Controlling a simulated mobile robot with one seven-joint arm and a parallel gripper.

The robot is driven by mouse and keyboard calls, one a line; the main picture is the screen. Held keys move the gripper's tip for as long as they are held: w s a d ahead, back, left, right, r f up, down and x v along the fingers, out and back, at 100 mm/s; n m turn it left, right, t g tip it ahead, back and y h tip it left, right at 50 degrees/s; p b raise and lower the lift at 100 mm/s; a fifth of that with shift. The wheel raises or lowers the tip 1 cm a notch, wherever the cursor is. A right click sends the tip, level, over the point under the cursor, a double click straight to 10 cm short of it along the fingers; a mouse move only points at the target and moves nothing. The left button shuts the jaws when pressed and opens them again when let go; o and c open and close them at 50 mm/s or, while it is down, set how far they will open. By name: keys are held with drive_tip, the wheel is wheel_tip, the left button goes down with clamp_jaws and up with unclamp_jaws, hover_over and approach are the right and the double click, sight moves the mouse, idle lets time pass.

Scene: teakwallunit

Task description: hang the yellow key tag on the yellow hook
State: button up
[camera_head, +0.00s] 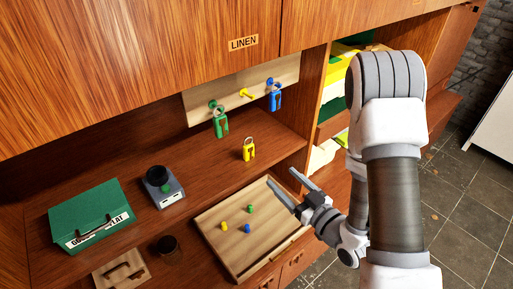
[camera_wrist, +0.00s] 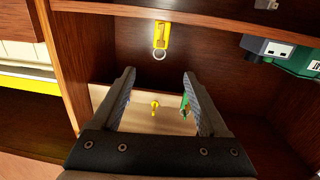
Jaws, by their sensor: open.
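The yellow key tag (camera_head: 249,154) stands on the shelf below the hook board, its metal ring at the top. In the wrist view the yellow key tag (camera_wrist: 162,36) appears beyond my fingertips, ring pointing down in the picture. The yellow hook (camera_head: 246,93) is empty, between the green and blue hooks; the wrist view shows the yellow hook (camera_wrist: 154,104) between my fingers. My gripper (camera_head: 281,177) is open and empty, in front of the shelf, apart from the tag. Its two fingers also show in the wrist view (camera_wrist: 159,75).
A green key tag (camera_head: 221,126) and a blue key tag (camera_head: 275,101) hang on the board (camera_head: 208,90). A wooden tray (camera_head: 262,265) with small coloured pegs lies below. A grey device (camera_head: 168,194) and green box (camera_head: 88,205) stand left. A cabinet upright (camera_head: 313,90) bounds the right.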

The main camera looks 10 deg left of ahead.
sight(250, 146)
drive_tip(key=shift+f, duration=0.25)
drive_tip(key=x, duration=0.5)
drive_tip(key=b+x, duration=0.1)
drive_tip(key=x, duration=0.5)
drive_tip(key=b+x, duration=0.1)
drive_tip(key=x, duration=0.5)
drive_tip(key=shift+a+r, duration=0.15)
drive_tip(key=shift+r, duration=0.25)
clamp_jaws()
